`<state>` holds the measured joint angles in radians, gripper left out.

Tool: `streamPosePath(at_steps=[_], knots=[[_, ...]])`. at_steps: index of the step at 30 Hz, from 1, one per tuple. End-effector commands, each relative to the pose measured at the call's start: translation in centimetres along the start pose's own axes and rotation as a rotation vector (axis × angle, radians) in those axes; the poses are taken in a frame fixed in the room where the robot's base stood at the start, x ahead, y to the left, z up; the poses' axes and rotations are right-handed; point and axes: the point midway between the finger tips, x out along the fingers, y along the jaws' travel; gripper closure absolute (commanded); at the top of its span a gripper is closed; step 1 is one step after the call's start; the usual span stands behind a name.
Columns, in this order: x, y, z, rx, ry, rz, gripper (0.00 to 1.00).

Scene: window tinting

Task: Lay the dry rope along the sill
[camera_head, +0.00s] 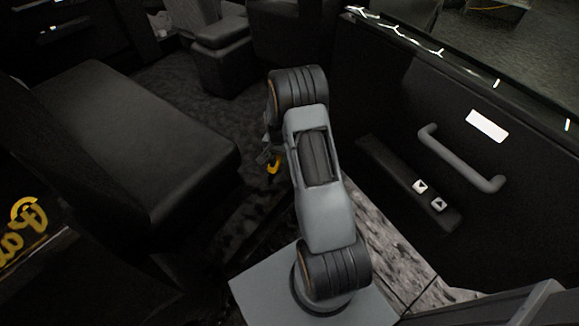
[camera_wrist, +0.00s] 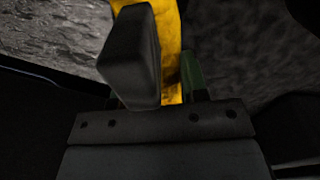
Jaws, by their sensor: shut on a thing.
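My gripper (camera_head: 268,155) is to the left of my arm, low over the dark car floor and mostly hidden in the head view. It is shut on a yellow strip (camera_wrist: 170,50), which passes between the fingers in the wrist view. A bit of yellow also hangs below the gripper in the head view (camera_head: 273,166). I cannot tell for sure that this strip is the dry rope; its ends are hidden or out of view. The sill (camera_head: 462,80) runs along the top of the door at the upper right, well apart from my gripper. Bright white marks show along it.
The dark door (camera_head: 380,110) carries a grey pull handle (camera_head: 460,160), a white label (camera_head: 487,126) and an armrest (camera_head: 390,170) with two switches. A black seat (camera_head: 130,130) stands at the left. More seats are at the back. Carpeted floor lies between.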

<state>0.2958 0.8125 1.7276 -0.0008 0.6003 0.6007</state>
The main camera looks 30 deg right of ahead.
Motion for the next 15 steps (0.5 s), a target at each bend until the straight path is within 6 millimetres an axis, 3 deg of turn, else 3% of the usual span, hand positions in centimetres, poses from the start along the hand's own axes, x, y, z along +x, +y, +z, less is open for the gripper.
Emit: streamPosePath(at_steps=[1, 3, 9, 15], knots=[[1.8, 0.4, -1.1, 0.050, 0.004, -0.003, 0.86], [2.1, 1.0, -2.1, 0.113, 0.004, -0.003, 0.86], [2.4, 2.2, -4.0, 0.235, 0.002, -0.001, 0.86], [2.2, 2.7, -4.7, 0.283, 0.001, 0.000, 0.86]])
